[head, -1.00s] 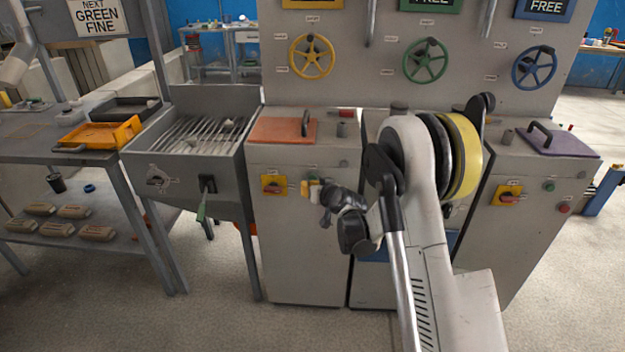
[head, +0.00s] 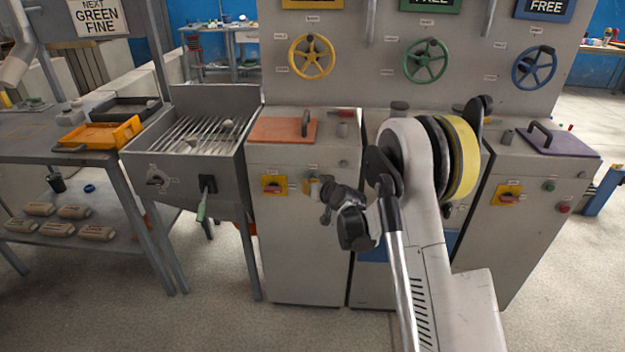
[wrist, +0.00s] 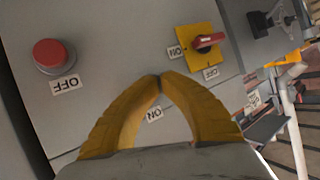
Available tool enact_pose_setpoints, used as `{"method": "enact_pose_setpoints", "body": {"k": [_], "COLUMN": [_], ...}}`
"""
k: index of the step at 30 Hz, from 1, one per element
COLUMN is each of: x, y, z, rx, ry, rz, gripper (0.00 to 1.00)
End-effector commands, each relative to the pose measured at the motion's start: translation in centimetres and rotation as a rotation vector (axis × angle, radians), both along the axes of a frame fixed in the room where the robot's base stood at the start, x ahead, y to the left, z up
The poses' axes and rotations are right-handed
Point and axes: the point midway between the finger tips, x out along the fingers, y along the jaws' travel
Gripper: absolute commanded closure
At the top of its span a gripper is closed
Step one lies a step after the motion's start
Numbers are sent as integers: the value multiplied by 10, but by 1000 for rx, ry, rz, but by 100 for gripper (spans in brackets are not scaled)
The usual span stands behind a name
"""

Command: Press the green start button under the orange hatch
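The orange hatch (head: 270,131) lies closed on top of the grey cabinet, with a dark handle at its right. My gripper (head: 315,188) is at the cabinet's front panel, below the hatch. In the wrist view my gripper's yellow fingers (wrist: 160,78) meet at the tips, with nothing visible between them. An ON label (wrist: 153,114) shows between the fingers. The green start button is not visible in either view; my gripper may hide it. Whether the tips touch the panel I cannot tell.
A red button (wrist: 50,55) with an OFF label is on the same panel. A yellow plate with a red rotary switch (head: 274,186) is left of my gripper. A grated grey trough (head: 190,165) stands to the left.

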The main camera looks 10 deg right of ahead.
Motion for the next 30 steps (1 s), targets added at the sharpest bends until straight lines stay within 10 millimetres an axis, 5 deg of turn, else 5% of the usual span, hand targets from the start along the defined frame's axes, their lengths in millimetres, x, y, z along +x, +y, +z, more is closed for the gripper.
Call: {"method": "enact_pose_setpoints", "body": {"k": [20, 30], "x": [5, -9], "y": [-2, 3], "z": [0, 0], "rx": [0, 0], "ry": [-1, 0], "rz": [0, 0], "gripper": [100, 100]}}
